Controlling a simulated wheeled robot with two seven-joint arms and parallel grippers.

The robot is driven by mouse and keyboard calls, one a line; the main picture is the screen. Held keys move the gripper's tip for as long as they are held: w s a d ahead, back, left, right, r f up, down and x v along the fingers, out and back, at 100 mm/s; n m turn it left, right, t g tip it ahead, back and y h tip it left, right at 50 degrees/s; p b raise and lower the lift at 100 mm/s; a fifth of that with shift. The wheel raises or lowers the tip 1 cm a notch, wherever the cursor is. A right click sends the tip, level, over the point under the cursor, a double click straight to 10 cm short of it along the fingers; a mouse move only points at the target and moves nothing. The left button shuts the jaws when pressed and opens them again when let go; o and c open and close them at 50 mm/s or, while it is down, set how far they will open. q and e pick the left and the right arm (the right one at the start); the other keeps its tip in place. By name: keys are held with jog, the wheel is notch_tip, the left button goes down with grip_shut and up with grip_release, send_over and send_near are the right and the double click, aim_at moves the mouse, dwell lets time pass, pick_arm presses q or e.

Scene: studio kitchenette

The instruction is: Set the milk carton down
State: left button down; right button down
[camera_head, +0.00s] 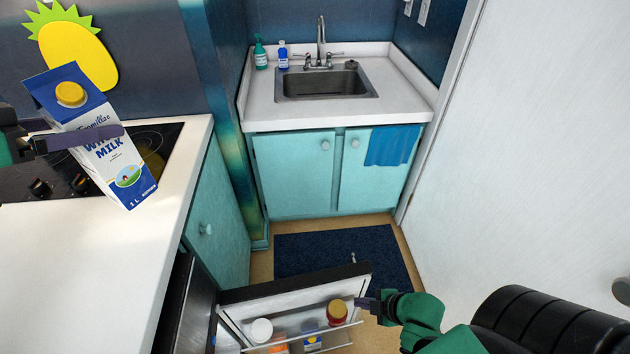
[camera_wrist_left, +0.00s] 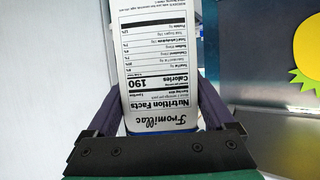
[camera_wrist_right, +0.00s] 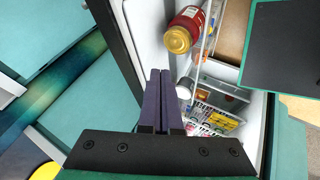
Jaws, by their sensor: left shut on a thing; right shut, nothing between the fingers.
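The milk carton (camera_head: 104,150) is white and blue with a yellow cap, at the left of the head view. My left gripper (camera_head: 118,132) is shut on it. The carton is tilted and appears held above the white counter (camera_head: 60,270), in front of the stove; the exact gap beneath it cannot be told. In the left wrist view the carton's nutrition panel (camera_wrist_left: 160,70) fills the space between the fingers. My right gripper (camera_head: 362,303) is shut and empty beside the open fridge door, and its closed fingers (camera_wrist_right: 158,100) show in the right wrist view.
A black cooktop (camera_head: 155,145) lies behind the counter. A sink (camera_head: 325,84) is at the back. The near counter is clear.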

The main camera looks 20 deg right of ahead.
aim_at(335, 286)
jog(key=b+x, duration=0.1)
jog(key=x, duration=0.6)
jog(key=shift+b, duration=0.3)
jog(key=w, duration=0.2)
jog(key=shift+w+d+r, duration=0.25)
jog(key=shift+d+r, duration=0.05)
jog(key=shift+w+d, duration=0.2)
jog(key=shift+w, duration=0.4)
